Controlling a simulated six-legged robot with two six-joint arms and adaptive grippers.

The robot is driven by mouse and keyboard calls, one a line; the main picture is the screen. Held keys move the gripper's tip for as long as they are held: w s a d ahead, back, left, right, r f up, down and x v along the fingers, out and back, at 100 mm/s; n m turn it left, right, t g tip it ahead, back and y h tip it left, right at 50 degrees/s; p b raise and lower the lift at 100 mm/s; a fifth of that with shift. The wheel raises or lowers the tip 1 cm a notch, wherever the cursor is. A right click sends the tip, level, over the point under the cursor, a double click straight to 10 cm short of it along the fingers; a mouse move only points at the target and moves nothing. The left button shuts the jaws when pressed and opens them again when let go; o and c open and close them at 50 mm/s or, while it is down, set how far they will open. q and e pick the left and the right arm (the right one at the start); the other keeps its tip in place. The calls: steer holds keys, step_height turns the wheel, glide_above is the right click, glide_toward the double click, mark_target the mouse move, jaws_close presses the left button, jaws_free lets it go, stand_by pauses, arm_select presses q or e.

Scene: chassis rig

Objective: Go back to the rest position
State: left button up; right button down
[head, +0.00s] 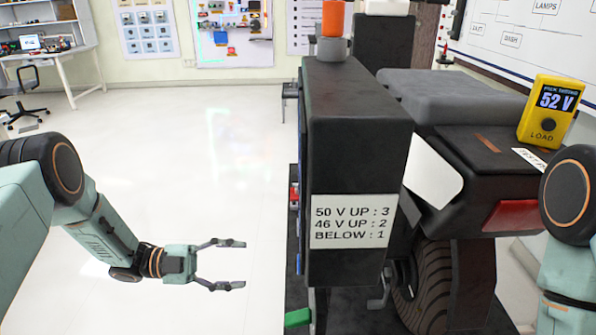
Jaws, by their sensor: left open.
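My left gripper (238,264) is open and empty. It is held over the pale floor, to the left of the dark upright box, with clear space between its fingertips and the box. My left arm comes in from the left edge. My right arm shows only in part at the right edge, and its gripper is out of the picture.
A dark box (352,130) bears a label (352,221) reading "50 V UP : 3, 46 V UP : 2, BELOW : 1". A yellow meter (551,110) reading 52 V stands on the vehicle's tail, above a tyre (432,290). A desk (55,60) stands far left. Open floor lies left.

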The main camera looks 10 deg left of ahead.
arm_select(q)
steer(key=w+f+n+t+y, duration=0.4)
steer(key=f+n+t+y, duration=0.35)
steer(key=n, duration=0.45)
steer(key=s+f+n+g+y, duration=0.2)
steer(key=s+f+n+y, duration=0.2)
steer(key=s+f+n, duration=0.25)
steer(key=s+f+n+g+y, duration=0.2)
steer(key=s+n+g+y, duration=0.4)
steer(key=s, duration=2.1)
steer(key=g, duration=0.3)
steer(key=shift+s+a+f+n, duration=0.15)
steer(key=shift+s+a+n, duration=0.1)
steer(key=shift+n, duration=0.1)
